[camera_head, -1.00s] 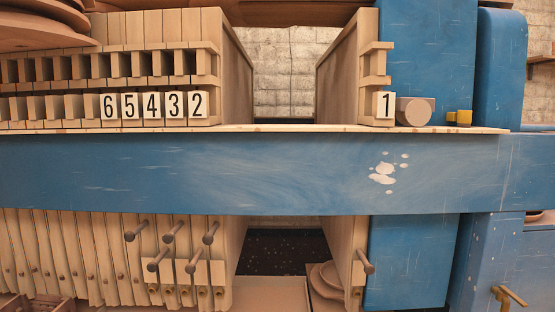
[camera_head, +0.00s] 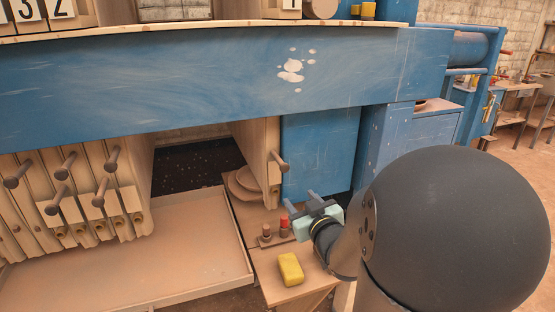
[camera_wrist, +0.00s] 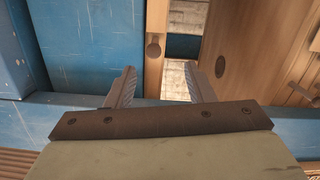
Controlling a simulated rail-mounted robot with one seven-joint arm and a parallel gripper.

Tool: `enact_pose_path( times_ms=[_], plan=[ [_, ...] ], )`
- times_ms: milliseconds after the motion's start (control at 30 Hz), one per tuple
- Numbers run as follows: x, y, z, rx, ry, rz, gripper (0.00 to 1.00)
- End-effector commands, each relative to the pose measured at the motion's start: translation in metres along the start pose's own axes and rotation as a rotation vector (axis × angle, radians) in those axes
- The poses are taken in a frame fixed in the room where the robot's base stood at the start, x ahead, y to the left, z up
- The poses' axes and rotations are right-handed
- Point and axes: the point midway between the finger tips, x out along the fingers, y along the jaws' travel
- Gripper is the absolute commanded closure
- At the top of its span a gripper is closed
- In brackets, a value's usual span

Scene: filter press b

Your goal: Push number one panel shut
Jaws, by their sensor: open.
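The number one panel (camera_head: 260,145) is a wooden plate standing beside the blue end block (camera_head: 318,150). A wide gap separates it from the stack of plates (camera_head: 70,195) on the left. Its label "1" (camera_head: 292,4) is cut by the top edge of the head view. A brown peg handle (camera_head: 279,161) sticks out of its lower part. My gripper (camera_head: 300,201) is open and empty, low and to the right of the panel, apart from it. In the wrist view my gripper's fingers (camera_wrist: 160,70) point toward a narrow wooden edge with a round peg (camera_wrist: 153,49).
A blue beam (camera_head: 200,80) crosses in front of the plates. Below are a wide wooden tray (camera_head: 130,275) and a small bench (camera_head: 283,262) with a yellow block (camera_head: 290,269) and a red-topped item (camera_head: 284,226). A dark opening (camera_head: 195,165) lies between stack and panel.

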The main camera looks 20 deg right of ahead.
Motion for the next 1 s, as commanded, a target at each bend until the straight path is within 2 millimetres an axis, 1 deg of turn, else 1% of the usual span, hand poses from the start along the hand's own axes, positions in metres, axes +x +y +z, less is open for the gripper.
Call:
enact_pose_path(
  times_ms=[33, 167, 267, 367, 467, 500, 800, 1000],
  plan=[
    [-0.001, 0.004, -0.004, 0.005, 0.036, -0.002, 0.52],
    [-0.002, 0.006, -0.012, 0.008, 0.088, -0.013, 0.52],
    [0.004, 0.006, -0.015, 0.009, 0.093, -0.016, 0.52],
    [0.016, 0.006, -0.018, 0.010, 0.091, -0.017, 0.52],
    [0.032, 0.005, -0.018, 0.011, 0.091, -0.017, 0.52],
    [0.042, 0.005, -0.017, 0.010, 0.092, -0.016, 0.52],
    [0.108, 0.004, -0.024, 0.010, 0.092, -0.015, 0.52],
    [0.145, 0.004, -0.026, 0.010, 0.091, -0.014, 0.52]
  ],
)
